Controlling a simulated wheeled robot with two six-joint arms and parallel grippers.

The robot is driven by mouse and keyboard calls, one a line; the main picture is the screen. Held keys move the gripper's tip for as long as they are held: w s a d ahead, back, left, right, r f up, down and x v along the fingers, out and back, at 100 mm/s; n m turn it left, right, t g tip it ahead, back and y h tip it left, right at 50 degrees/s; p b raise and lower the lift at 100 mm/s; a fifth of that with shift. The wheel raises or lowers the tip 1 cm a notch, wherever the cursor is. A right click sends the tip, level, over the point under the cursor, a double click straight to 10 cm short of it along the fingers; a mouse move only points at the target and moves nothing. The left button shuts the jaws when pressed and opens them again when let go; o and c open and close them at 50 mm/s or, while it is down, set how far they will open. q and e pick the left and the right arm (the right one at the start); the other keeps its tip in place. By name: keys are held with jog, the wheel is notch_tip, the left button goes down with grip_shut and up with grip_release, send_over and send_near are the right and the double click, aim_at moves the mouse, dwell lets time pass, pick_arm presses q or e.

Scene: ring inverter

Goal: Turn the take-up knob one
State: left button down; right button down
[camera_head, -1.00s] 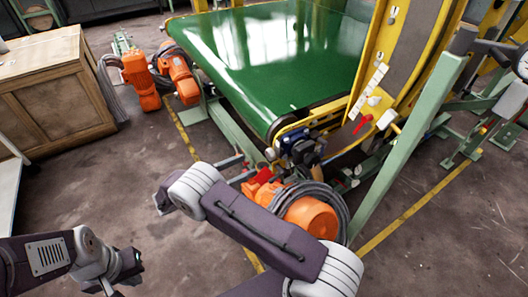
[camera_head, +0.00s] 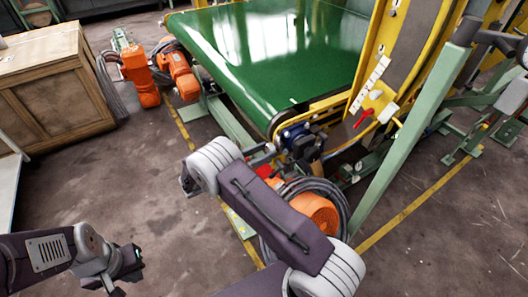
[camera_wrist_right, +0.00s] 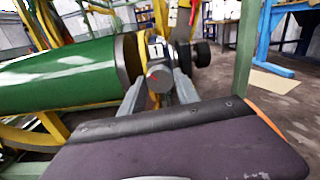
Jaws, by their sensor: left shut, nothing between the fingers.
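A round grey knob (camera_wrist_right: 160,78) with a red mark sits in the middle of the right wrist view, on the end of a fitting beside the green conveyor belt (camera_wrist_right: 60,78). My right gripper (camera_wrist_right: 160,88) is open, with one grey finger on each side of the knob in that view. I cannot tell whether the fingers touch it. In the head view the blue fitting (camera_head: 298,137) is at the belt's near corner, just beyond my right arm. My left gripper (camera_head: 120,285) is shut and empty at the lower left, over the floor.
An orange motor (camera_head: 318,212) with coiled cable lies below my right arm. A pale green post (camera_head: 405,145) and yellow frame stand to the right. A red lever (camera_head: 362,119) is on the yellow frame. A wooden cabinet (camera_head: 50,105) stands at left.

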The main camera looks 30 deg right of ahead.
jog(key=shift+r+m+p, duration=0.1)
jog(key=shift+m+p, duration=0.25)
jog(key=shift+m, duration=0.45)
jog(key=m, duration=0.3)
jog(key=shift+m, duration=0.3)
jog(key=c, duration=0.9)
grip_release()
jog(key=a, duration=0.6)
jog(key=a+p, duration=0.1)
jog(key=a, duration=0.2)
jog(key=shift+s, duration=0.35)
